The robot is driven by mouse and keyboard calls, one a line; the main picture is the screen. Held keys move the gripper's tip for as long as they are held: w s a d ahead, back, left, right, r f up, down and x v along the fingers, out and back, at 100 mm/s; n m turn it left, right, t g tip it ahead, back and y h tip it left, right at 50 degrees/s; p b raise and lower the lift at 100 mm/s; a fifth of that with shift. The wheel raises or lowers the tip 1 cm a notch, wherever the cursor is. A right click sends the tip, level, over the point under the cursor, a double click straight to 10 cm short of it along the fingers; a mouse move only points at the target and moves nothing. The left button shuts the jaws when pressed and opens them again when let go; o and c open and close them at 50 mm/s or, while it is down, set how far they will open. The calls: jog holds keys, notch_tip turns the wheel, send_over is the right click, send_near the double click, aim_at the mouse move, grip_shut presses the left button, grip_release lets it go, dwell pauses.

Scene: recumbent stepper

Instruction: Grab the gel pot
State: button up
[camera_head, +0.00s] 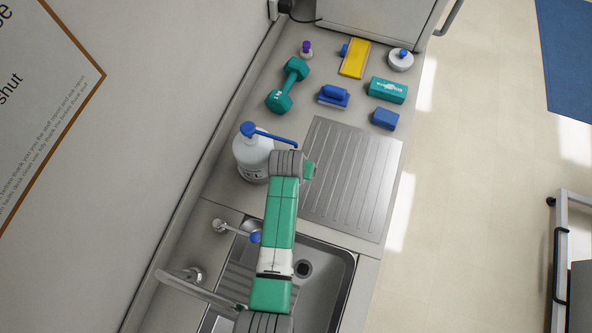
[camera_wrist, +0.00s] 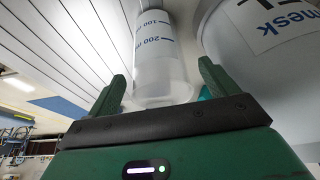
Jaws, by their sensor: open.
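A clear pot (camera_wrist: 160,60) with blue 100 and 200 marks shows in the wrist view, and it looks like the gel pot. It is ahead of my gripper (camera_wrist: 165,78), in the gap between the two green fingers. The fingers are apart, and I see no contact with the pot. In the head view my gripper (camera_head: 309,170) is beside the drainboard, and I cannot make the pot out there. A large white pump bottle (camera_head: 252,160) with a blue pump and a label stands just left of my gripper. It fills the right of the wrist view (camera_wrist: 265,70).
The ridged drainboard (camera_head: 355,185) is bare. The sink (camera_head: 335,268) and its tap (camera_head: 190,280) lie nearer.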

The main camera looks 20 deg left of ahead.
jog(key=shift+x, duration=1.1)
jog(key=c, duration=1.1)
jog(key=shift+c, duration=0.2)
jog(key=shift+r, duration=0.1)
